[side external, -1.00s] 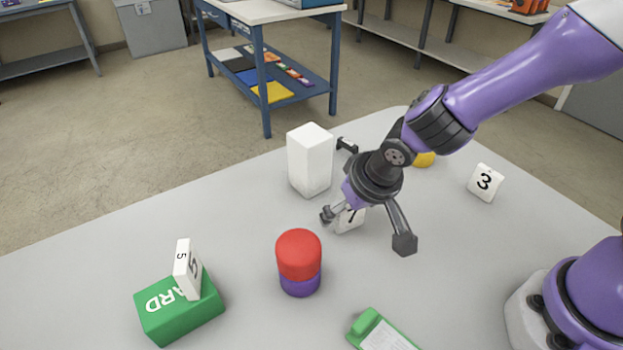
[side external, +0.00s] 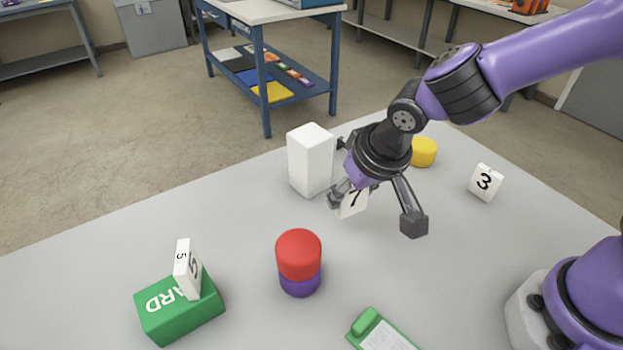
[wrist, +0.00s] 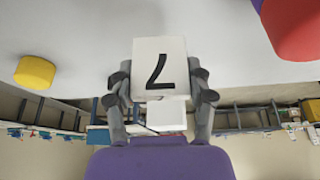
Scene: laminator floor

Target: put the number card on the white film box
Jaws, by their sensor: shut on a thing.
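A white number card marked 7 (side external: 353,204) is held by my gripper (side external: 374,209), partly hidden by a finger. The card seems slightly above the table. In the wrist view the card (wrist: 160,68) sits between the two fingers of my gripper (wrist: 161,84), its 7 facing the camera. The white film box (side external: 310,163) stands upright on the table, just left of and behind the card, its top bare and higher than the card. In the wrist view a white block, seemingly this box (wrist: 166,116), shows beyond the card.
A red cylinder (side external: 298,252) stands on a purple one (side external: 300,284) in front. A card marked 5 (side external: 187,268) stands on a green box (side external: 180,318) at front left. A card marked 3 (side external: 485,182) and a yellow cylinder (side external: 424,152) are right. A green clipboard (side external: 380,333) lies in front.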

